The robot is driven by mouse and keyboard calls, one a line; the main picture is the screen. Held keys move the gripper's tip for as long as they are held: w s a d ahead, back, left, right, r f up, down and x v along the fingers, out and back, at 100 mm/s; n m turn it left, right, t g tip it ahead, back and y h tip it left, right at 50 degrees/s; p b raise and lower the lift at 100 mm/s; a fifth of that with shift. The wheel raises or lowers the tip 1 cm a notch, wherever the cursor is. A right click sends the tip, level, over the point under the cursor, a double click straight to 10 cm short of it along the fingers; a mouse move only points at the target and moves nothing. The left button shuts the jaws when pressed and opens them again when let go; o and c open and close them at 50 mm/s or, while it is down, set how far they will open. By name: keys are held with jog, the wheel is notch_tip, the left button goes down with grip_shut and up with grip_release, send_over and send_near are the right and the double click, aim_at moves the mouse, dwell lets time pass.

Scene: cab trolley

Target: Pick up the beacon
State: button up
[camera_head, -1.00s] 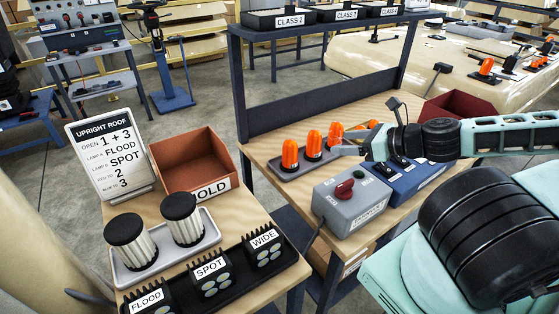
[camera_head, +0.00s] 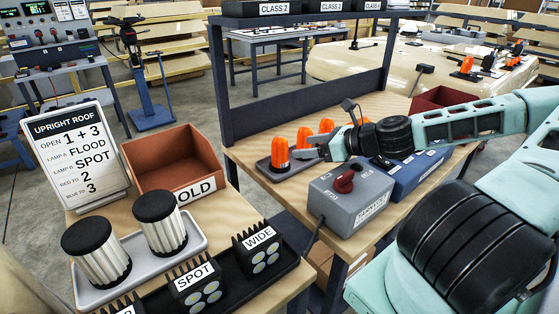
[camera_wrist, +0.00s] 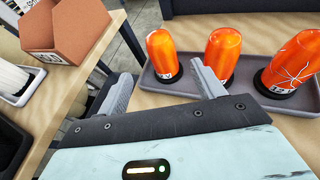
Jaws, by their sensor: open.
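Several orange beacons with black bases stand upright in a row on a grey tray (camera_head: 283,175) on the wooden bench. In the head view the nearest beacon (camera_head: 280,153) is leftmost, with a second beacon (camera_head: 304,140) behind it. My gripper (camera_head: 304,150) is open and empty beside the row. In the wrist view the left beacon (camera_wrist: 162,52) stands beyond the gap between my fingers (camera_wrist: 162,75), not between them. The middle beacon (camera_wrist: 223,52) is just beyond my right finger. The right beacon (camera_wrist: 296,65) shows pale crack-like lines and a small label.
A grey box with a red knob (camera_head: 345,183) and a blue box (camera_head: 415,172) sit under my arm. An orange-brown bin (camera_head: 175,160), a sign (camera_head: 82,150) and lamp trays fill the left bench. A dark upright (camera_head: 221,75) stands behind the beacons.

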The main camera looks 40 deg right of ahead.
aim_at(274, 150)
jog(key=x, duration=1.1)
jog(key=shift+w+f, duration=0.1)
jog(key=shift+w, duration=0.3)
jog(key=c, duration=1.2)
